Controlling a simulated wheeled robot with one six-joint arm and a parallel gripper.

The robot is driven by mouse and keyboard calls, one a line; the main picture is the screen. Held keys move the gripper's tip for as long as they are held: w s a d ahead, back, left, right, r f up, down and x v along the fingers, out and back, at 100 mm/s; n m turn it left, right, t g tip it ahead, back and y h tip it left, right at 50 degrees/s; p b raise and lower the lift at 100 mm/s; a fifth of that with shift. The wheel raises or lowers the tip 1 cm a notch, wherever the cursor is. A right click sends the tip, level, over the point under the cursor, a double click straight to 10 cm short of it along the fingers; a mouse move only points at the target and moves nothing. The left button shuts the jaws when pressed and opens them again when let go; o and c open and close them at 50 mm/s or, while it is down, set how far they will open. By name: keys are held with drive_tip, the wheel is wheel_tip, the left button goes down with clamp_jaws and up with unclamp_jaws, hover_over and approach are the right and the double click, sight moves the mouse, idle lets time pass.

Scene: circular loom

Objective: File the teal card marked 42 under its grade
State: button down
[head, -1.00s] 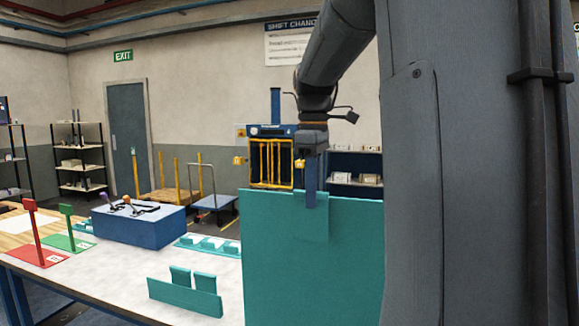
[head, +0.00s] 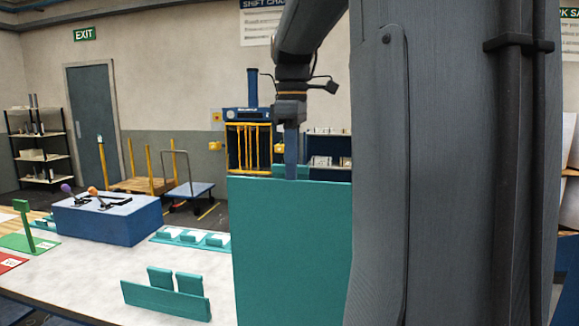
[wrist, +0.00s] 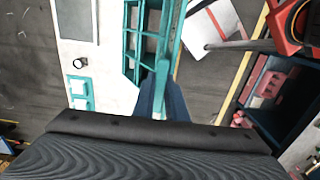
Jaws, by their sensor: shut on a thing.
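My gripper (head: 291,172) is shut on a teal card (head: 318,173), at the top edge of a large teal panel (head: 290,250). In the head view only a strip of the card shows above that edge; the rest is hidden behind the panel. No number on it can be read. In the wrist view the fingers (wrist: 162,100) pinch the card (wrist: 163,72), seen nearly edge-on. A teal rack with open compartments (wrist: 131,43) lies beside it on the left. I cannot tell whether the card is inside a compartment.
A low teal holder (head: 165,300) with two upright tabs stands on the white table (head: 90,270). Behind it are a teal tray (head: 190,240), a blue box (head: 108,220) with levers and a green stand (head: 22,222).

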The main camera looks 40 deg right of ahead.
sight(294, 194)
drive_tip(key=shift+f+b, duration=2.05)
drive_tip(key=shift+f, duration=0.15)
drive_tip(key=shift+r, duration=0.1)
drive_tip(key=shift+s+d+p, duration=0.1)
drive_tip(key=shift+s+p, duration=0.1)
drive_tip(key=shift+p, duration=0.7)
drive_tip(key=shift+f, duration=0.55)
drive_tip(key=shift+f+b, duration=0.35)
drive_tip(key=shift+f, duration=0.35)
